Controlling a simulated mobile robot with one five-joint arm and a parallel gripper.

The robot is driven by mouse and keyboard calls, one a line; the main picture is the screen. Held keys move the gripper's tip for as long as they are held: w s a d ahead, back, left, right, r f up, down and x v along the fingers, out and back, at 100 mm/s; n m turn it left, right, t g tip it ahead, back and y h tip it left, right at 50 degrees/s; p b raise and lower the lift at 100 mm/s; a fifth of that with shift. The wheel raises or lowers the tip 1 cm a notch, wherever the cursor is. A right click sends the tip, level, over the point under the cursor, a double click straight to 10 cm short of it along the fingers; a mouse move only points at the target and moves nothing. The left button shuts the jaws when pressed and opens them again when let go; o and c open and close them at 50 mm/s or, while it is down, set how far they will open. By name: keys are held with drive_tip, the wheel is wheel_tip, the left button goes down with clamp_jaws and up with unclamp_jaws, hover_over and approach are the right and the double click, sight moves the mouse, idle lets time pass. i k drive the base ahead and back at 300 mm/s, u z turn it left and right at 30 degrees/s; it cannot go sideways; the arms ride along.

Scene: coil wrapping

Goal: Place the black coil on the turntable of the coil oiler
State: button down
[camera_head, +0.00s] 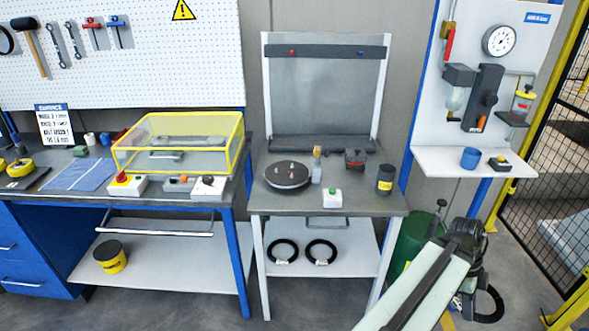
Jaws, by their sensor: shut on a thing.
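The turntable (288,175) is a dark round disc with small pegs on top, on the middle workbench. My gripper (472,297) is at the lower right, low down beside that bench and well away from the turntable. It is shut on a black coil (497,304), a dark ring partly hidden behind the gripper and arm. Two more black coils, the left one (282,251) and the right one (321,251), lie with white tags on the bench's lower shelf.
A green drum (408,243) stands behind my arm by the bench's right leg. Around the turntable are a small bottle (317,170), a green button box (332,197) and a dark can (385,179). A wall station's white shelf (440,160) and a mesh fence (545,150) are at right.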

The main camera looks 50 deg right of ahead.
sight(287, 172)
drive_tip(key=i, duration=0.95)
drive_tip(key=z, duration=0.15)
drive_tip(key=k, duration=0.7)
drive_tip(key=u, duration=0.25)
drive_tip(key=i, duration=0.7)
drive_tip(key=z, duration=0.15)
